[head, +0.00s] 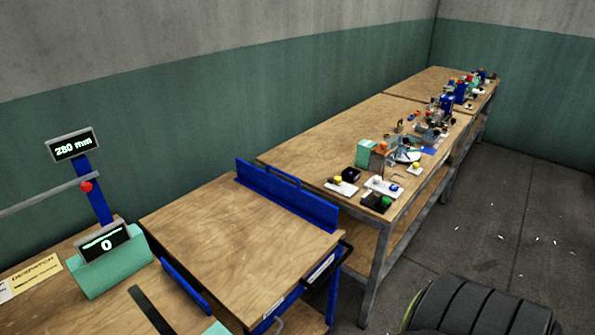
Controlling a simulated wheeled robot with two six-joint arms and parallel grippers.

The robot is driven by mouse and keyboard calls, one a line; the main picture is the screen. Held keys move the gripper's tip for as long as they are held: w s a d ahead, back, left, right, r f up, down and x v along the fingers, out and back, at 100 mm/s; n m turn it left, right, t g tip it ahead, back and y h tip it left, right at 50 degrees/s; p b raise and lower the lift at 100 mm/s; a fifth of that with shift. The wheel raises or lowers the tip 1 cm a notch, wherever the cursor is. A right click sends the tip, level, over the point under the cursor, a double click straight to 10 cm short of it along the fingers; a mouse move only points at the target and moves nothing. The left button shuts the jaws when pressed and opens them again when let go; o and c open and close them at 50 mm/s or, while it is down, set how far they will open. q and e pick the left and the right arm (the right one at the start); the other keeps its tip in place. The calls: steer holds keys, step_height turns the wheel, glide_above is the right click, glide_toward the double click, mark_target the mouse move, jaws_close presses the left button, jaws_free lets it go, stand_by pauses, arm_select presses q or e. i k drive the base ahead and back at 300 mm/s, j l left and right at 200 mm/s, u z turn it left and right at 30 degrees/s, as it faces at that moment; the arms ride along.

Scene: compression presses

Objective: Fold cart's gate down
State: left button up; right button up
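The cart (235,225) has a wooden top and a blue frame, and stands between two benches. A blue panel with a raised handle bar, apparently the gate (285,196), stands upright along the cart's far edge, beside the long bench. A shorter blue strip (186,286) runs along the near left edge; I cannot tell whether it belongs to the cart or the near bench. The cart top is bare. A black handle (346,258) shows at its right end. Neither of my grippers is in view.
A long workbench (310,150) beyond the cart carries several small parts and devices. The near bench (95,305) holds a green display unit (113,262) reading 0, a blue post with a "280 mm" display (73,146), and a "DESPATCH" label (35,277). Open floor (510,220) lies right.

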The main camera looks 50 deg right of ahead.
mark_target(324, 211)
steer(key=z, duration=1.35)
steer(key=l+u, duration=0.1)
steer(key=u, duration=0.35)
steer(key=i+l+u, duration=0.1)
steer(key=u, duration=0.35)
steer(key=l+u, duration=0.25)
steer(key=l, duration=0.35)
steer(key=l+u, duration=0.25)
steer(key=l, duration=0.3)
steer(key=k+l+u, duration=0.1)
steer(key=l+u, duration=0.15)
steer(key=l, duration=0.35)
steer(key=k+l+u, duration=0.1)
steer(key=l+u, duration=0.15)
steer(key=l, duration=0.3)
